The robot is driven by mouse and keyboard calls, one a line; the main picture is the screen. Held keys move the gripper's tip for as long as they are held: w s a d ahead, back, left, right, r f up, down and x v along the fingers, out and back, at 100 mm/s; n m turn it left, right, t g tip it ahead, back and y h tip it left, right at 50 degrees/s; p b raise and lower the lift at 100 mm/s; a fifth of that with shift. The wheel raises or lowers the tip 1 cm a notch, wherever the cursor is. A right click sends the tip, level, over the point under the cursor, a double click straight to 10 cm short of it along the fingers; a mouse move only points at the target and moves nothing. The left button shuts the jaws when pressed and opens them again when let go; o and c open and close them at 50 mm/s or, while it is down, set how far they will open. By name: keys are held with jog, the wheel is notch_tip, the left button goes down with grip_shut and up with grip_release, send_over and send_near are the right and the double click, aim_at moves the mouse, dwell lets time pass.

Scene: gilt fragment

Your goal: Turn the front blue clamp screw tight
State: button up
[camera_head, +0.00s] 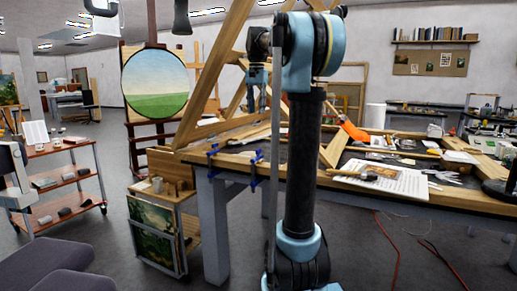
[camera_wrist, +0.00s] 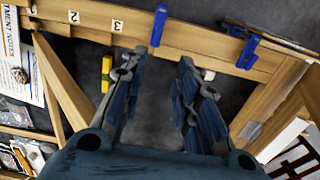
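Two blue clamps sit on the wooden frame at the table's near left corner, one (camera_head: 212,160) at the left and one (camera_head: 256,164) to its right. In the wrist view one clamp (camera_wrist: 158,25) is at the top middle and the other clamp (camera_wrist: 247,50) is at the upper right. I cannot tell for certain which one is the front clamp. My gripper (camera_head: 256,106) hangs above the table, fingers down. In the wrist view my gripper (camera_wrist: 158,60) is open and empty, its fingers apart and touching neither clamp. The clamps' screws are too small to make out.
A wooden workbench (camera_head: 380,199) carries papers, an orange item (camera_head: 353,130) and a leaning wooden frame (camera_head: 215,128). A yellow object (camera_wrist: 106,72) lies beside the left finger. A cart (camera_head: 60,178) and a cabinet with paintings (camera_head: 155,240) stand at the left.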

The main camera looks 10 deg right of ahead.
aim_at(258, 153)
jog(key=f, duration=1.7)
jog(key=shift+d+f, duration=0.2)
jog(key=shift+d, duration=0.2)
grip_shut()
jog(key=shift+w, duration=0.1)
